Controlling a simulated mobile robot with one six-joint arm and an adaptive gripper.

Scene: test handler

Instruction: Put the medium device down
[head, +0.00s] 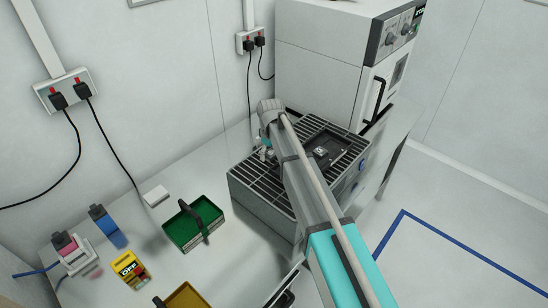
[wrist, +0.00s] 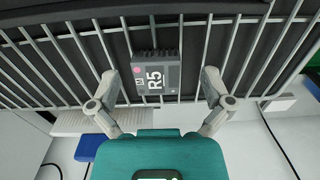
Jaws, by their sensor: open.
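A dark grey device (wrist: 156,78) marked "R5", with a pink dot and a finned edge, lies on the metal bars of a grille (wrist: 225,45) in the wrist view. My gripper (wrist: 160,80) is open, with one finger on each side of this device and a visible gap to both. In the head view my gripper (head: 264,147) is small and partly behind my arm, over the left part of the grey slatted handler top (head: 262,178). The device between my fingers cannot be made out there. A small dark device (head: 320,152) sits in a black recess farther right.
A white oven-like cabinet (head: 320,55) stands behind the handler. A green tray (head: 193,222) with a handle, a yellow tray (head: 185,297), a yellow box (head: 131,268) and a blue item (head: 107,225) are on the left bench. Cables hang from the wall sockets.

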